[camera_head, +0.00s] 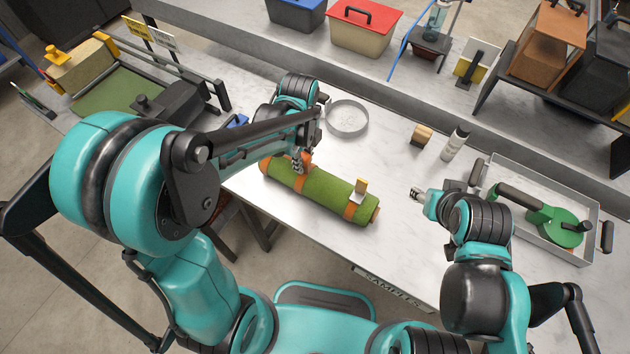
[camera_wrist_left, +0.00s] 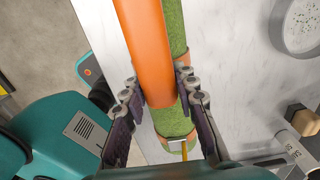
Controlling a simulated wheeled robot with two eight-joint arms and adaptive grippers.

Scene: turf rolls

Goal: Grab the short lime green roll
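A green turf roll (camera_head: 325,193) with orange bands and orange ends lies slantwise on the pale table in the head view. A small pale tag stands near its right end. My left gripper (camera_head: 298,163) is at the roll's left half, beside an orange piece. In the left wrist view, the roll (camera_wrist_left: 167,122) runs between the fingers of the left gripper (camera_wrist_left: 160,88), with a broad orange strip (camera_wrist_left: 146,45) nearer the camera. Whether both fingers press on it is unclear. My right gripper (camera_head: 421,195) is apart from the roll, right of it; its fingers are too small to judge.
A round grey dish (camera_head: 347,119) lies behind the roll. A wooden block (camera_head: 421,135) and a white bottle (camera_head: 455,144) stand at the back right. A metal tray (camera_head: 596,225) with a green tool is on the right. The table's front edge is close to the roll.

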